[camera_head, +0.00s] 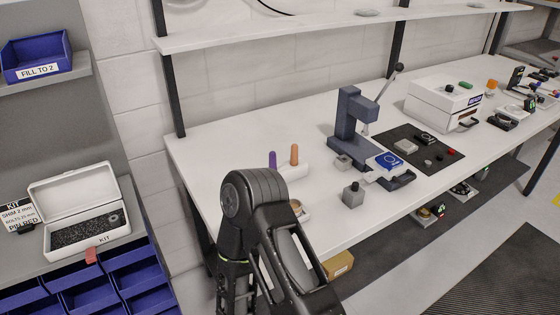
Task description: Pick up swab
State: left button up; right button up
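I cannot make out a swab for certain. A purple-topped stick (272,160) and an orange-topped stick (294,154) stand upright in a white holder (296,171) on the white bench, and I cannot tell whether either is a swab. One of my black arms rises from the bottom centre, bends at a joint and hides part of the bench's front left. A small pale round container (301,211) shows partly behind this arm. No gripper fingers show for either arm.
A dark mat (440,156) and a white box (443,102) lie right. An open white kit case (86,220) and blue bins (113,279) are left.

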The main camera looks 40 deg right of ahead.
aim_at(272, 155)
jog(key=z, duration=1.45)
jog(key=k+l, duration=0.05)
